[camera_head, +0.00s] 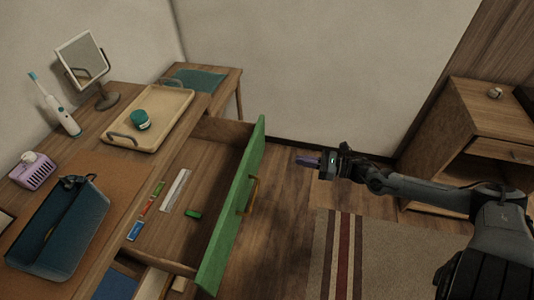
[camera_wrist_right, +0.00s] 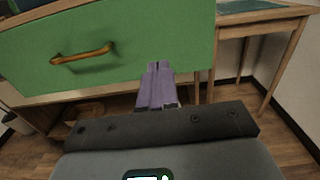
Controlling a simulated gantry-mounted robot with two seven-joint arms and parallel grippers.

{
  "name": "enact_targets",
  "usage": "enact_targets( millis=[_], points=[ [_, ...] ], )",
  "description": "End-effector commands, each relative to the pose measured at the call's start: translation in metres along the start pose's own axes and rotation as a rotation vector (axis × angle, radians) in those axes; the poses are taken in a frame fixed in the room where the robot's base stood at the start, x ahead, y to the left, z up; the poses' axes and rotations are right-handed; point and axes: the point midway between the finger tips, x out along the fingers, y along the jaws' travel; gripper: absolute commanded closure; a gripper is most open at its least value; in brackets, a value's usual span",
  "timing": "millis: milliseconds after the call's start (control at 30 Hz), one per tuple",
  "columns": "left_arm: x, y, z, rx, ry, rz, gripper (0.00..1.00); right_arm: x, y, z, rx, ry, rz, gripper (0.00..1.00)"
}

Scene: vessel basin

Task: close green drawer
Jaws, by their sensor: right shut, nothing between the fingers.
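The green drawer (camera_head: 232,208) is pulled well out from the wooden desk, and its inside shows from above. Its green front has a brass-coloured handle (camera_head: 249,196), which also shows at the upper left of the right wrist view (camera_wrist_right: 82,54). My right gripper (camera_head: 306,161) is to the right of the drawer front, with a gap of floor between them in the head view. Its purple fingers are shut and empty, and in the right wrist view (camera_wrist_right: 158,66) they point at the lower right part of the green front. My left gripper is not in view.
The drawer holds a white ruler (camera_head: 175,190), a green block (camera_head: 193,213) and several small coloured items. A tray (camera_head: 172,101), mirror (camera_head: 81,58), toothbrush (camera_head: 57,110) and blue box (camera_head: 60,232) stand on the desk. A striped rug (camera_head: 385,260) and bare floor lie right of the drawer.

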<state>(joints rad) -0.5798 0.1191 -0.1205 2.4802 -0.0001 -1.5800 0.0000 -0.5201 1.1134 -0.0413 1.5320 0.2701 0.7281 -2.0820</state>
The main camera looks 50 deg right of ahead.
Motion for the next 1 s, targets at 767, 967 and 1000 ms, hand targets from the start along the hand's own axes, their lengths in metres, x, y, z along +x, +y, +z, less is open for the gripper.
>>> enact_targets(
  millis=[767,967,1000],
  points=[
    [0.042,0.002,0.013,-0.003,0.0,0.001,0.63,0.115,0.0,-0.002,0.004,-0.002,-0.001,1.0],
    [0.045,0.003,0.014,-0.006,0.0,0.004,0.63,0.127,0.001,-0.002,0.006,0.001,-0.002,1.0],
    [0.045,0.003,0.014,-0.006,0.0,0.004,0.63,0.129,0.001,-0.002,0.006,0.001,-0.001,1.0]
  ],
)
